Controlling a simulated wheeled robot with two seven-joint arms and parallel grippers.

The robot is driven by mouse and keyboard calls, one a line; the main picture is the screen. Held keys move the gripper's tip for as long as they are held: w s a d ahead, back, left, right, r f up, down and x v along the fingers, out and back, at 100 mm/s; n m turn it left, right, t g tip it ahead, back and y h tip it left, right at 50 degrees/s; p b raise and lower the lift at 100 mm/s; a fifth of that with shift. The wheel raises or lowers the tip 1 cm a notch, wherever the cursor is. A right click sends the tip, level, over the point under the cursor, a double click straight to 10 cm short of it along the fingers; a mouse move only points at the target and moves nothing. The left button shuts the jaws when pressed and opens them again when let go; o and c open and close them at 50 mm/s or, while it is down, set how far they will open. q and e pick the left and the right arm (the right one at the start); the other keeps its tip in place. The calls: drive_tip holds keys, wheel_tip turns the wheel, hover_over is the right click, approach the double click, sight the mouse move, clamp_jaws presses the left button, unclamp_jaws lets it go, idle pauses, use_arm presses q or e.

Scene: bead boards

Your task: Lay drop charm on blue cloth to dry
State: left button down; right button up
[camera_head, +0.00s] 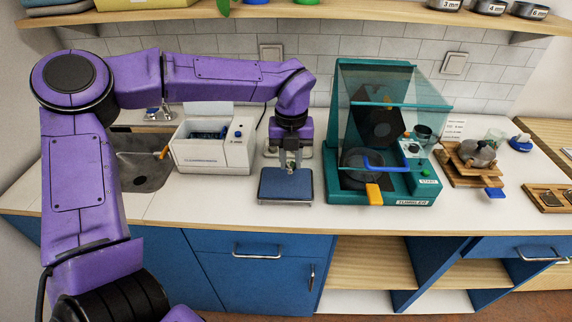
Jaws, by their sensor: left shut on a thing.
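The blue cloth (272,189) lies flat in a shallow tray with a pale rim on the white counter, in the middle of the view. My left gripper (290,168) points straight down over the back right part of the cloth, with its fingertips close to it. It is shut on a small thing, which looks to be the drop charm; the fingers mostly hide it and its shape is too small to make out. I cannot tell whether it touches the cloth. My right gripper is not in view.
A white box machine (212,158) stands left of the cloth, beside a sink (143,172). A teal tumbler (420,190) with a clear cover stands close on the right. Farther right is a wooden stand (463,176). A shelf (300,12) runs overhead.

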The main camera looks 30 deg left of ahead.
use_arm(q)
drive_tip(key=p, duration=0.2)
hover_over(286, 180)
wheel_tip(286, 180, down, 5)
drive_tip(key=shift+f, duration=0.2)
wheel_tip(286, 180, down, 3)
drive_tip(key=shift+r, duration=0.15)
drive_tip(key=shift+f, duration=0.2)
drive_tip(key=shift+f+b, duration=0.1)
drive_tip(key=shift+b, duration=0.2)
drive_tip(key=c, duration=0.9)
unclamp_jaws()
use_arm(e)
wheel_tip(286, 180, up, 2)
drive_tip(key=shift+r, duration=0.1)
use_arm(q)
drive_tip(key=shift+r, duration=0.4)
wheel_tip(286, 180, up, 12)
drive_tip(key=b, duration=0.1)
drive_tip(key=shift+f+b, duration=0.2)
drive_tip(key=shift+b, duration=0.15)
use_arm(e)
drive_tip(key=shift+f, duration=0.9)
